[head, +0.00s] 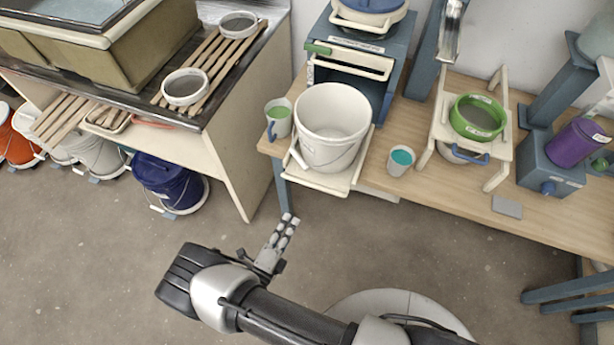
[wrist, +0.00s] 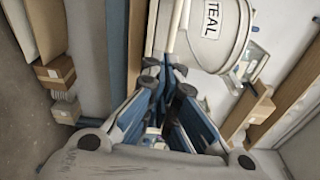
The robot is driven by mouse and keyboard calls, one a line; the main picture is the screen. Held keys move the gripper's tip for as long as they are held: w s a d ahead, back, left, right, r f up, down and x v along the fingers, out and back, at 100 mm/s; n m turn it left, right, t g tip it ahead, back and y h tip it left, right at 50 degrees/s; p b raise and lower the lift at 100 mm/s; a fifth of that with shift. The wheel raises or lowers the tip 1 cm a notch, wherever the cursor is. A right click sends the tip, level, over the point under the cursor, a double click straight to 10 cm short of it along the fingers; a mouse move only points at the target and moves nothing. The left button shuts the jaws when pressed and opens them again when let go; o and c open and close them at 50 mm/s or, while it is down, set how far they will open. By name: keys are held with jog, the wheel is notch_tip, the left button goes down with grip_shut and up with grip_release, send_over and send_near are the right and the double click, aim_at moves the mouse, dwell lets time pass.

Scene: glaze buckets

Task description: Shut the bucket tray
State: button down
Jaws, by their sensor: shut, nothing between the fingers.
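The bucket tray (head: 318,182) is a cream pull-out board that sticks out past the front edge of the wooden table. A white bucket (head: 333,120) with a wire handle stands upright on it, open at the top. The tray belongs to a blue-grey cabinet (head: 392,70) behind. In the wrist view the bucket (wrist: 205,55) shows a label reading TEAL. My gripper (head: 287,222) is below and in front of the tray in the head view, apart from it as far as I can tell. My gripper's fingers (wrist: 167,85) are together and empty.
A cup with green liquid (head: 279,118) stands left of the tray, and one with teal liquid (head: 401,160) stands right. A cream stand with a green-rimmed sieve (head: 478,117) is farther right. A sink bench (head: 225,160) is left. The floor around my arm is clear.

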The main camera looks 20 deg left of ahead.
jog(key=w+d+f+n+y, duration=0.1)
jog(key=w+n, duration=0.1)
jog(key=w, duration=1.1)
jog(key=shift+f+y, duration=0.3)
jog(key=shift+f, duration=0.05)
jog(key=w+b, duration=0.2)
jog(key=w, duration=0.2)
jog(key=w+b, duration=0.3)
jog(key=w, duration=0.1)
jog(key=w+d+b, duration=0.1)
jog(key=w+b, duration=0.1)
jog(key=w, duration=0.2)
jog(key=shift+w+f+b, duration=0.2)
jog(key=shift+w+b, duration=0.15)
jog(key=shift+w, duration=0.05)
jog(key=shift+w+r, duration=0.2)
jog(key=shift+w, duration=0.1)
jog(key=shift+s, duration=0.1)
